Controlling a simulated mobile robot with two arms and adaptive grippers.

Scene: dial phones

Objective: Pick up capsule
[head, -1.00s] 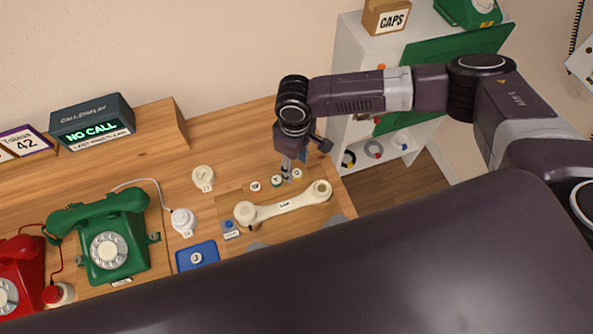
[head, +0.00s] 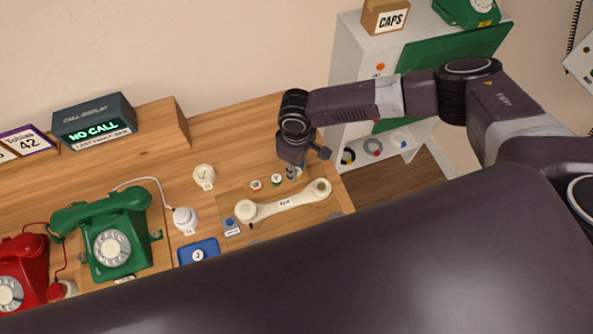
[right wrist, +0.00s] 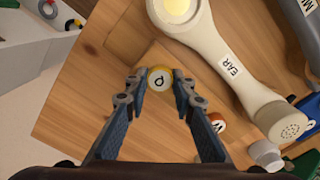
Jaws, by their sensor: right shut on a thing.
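My right gripper (head: 292,173) points down over the shallow wooden tray, behind the cream handset (head: 284,204). In the right wrist view, my right gripper (right wrist: 159,84) is shut on a small round cream capsule (right wrist: 159,79) with a yellow rim and a dark letter. The capsule sits between the two fingertips. I cannot tell whether it touches the wood below. My left gripper is not in view.
The handset lies close in front of the gripper. A green phone (head: 112,240), a red phone (head: 22,272), a white round part (head: 185,220) and a blue pad (head: 198,251) stand to the left. A white shelf (head: 348,105) stands at the right. My own dark body hides the front.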

